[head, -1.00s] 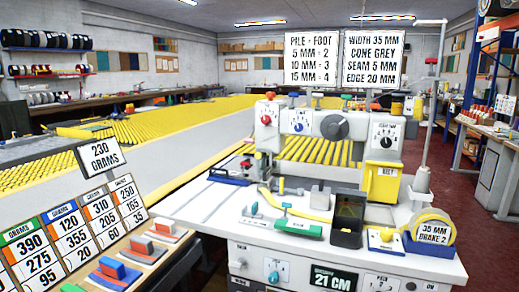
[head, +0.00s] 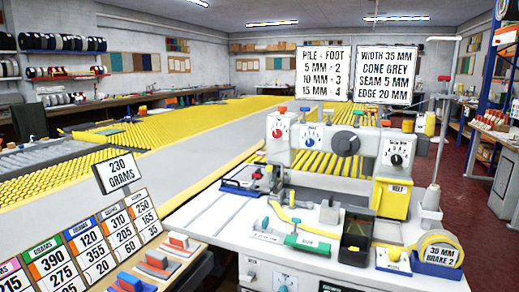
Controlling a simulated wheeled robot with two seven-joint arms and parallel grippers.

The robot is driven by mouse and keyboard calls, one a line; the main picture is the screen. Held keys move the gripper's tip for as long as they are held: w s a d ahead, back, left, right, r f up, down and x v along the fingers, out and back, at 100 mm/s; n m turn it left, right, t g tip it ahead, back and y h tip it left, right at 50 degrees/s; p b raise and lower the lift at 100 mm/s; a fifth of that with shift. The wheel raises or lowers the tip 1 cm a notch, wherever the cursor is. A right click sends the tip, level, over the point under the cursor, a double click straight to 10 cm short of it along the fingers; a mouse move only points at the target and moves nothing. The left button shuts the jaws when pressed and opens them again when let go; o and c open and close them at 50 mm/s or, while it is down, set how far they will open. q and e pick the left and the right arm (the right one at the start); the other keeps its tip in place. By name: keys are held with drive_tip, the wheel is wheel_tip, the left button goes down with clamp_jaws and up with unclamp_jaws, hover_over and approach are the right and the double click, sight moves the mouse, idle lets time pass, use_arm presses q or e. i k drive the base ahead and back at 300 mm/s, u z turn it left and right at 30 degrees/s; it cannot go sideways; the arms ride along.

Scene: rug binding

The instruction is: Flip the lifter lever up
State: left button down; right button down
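The binding machine (head: 369,178) stands on a white table (head: 222,213), with dials and coloured knobs on its head. On the table in front of it, a small lever with a blue knob (head: 265,223) stands beside a label plate (head: 266,237) too small to read. A green base (head: 307,245) next to it carries a small upright green-tipped lever (head: 295,227). I cannot tell from the lettering which is the lifter lever. Neither of my grippers is in view.
A dark open box (head: 355,242), a yellow block with a white knob (head: 393,258) and a yellow tape roll (head: 439,247) stand at the front right.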

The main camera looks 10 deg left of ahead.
sight(261, 154)
drive_tip(key=z, duration=0.55)
drive_tip(key=i, duration=1.2)
drive_tip(key=u, duration=2.35)
